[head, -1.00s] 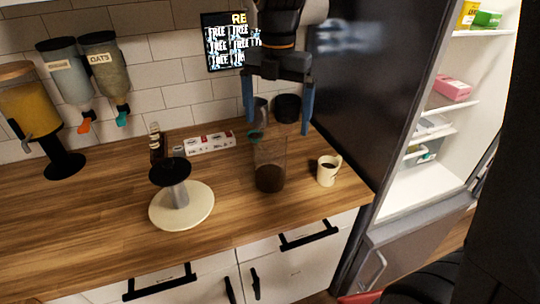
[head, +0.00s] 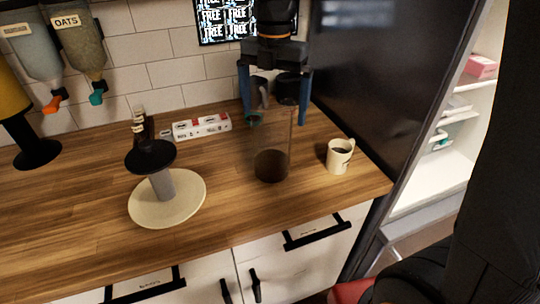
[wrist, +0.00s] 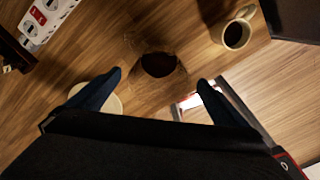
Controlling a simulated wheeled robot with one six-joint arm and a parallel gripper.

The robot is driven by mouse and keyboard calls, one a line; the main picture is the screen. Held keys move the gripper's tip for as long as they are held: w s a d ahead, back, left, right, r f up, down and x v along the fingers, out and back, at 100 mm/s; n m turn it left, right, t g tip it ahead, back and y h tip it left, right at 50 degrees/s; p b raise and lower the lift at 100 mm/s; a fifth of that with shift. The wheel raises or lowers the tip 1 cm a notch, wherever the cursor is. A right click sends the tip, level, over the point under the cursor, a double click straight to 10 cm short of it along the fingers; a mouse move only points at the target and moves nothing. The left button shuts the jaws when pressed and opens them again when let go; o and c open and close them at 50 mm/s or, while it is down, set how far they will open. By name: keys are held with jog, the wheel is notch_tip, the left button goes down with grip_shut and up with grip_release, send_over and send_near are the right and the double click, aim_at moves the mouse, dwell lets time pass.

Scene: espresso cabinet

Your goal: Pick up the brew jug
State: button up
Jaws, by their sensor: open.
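The brew jug (head: 271,165) is a clear, tall vessel with dark contents at its bottom. It stands upright on the wooden counter, left of the cream mug. My gripper (head: 275,112) is open, its two blue fingers pointing down around the height of the jug's upper part in the head view. In the wrist view, the jug (wrist: 158,64) shows ahead of and between the fingertips (wrist: 159,80), with nothing held. The jug's clear walls are faint, so I cannot tell whether its rim is between the fingers.
A cream mug (head: 340,156) with dark contents stands right of the jug. A black-topped stand on a round cream base (head: 190,203) is to the left. The fridge (head: 425,195) stands right.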

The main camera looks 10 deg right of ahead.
aim_at(269, 142)
jog(key=shift+f+p, duration=1.3)
jog(key=shift+f, duration=2.9)
jog(key=shift+w+a, duration=0.1)
jog(key=c, duration=2.2)
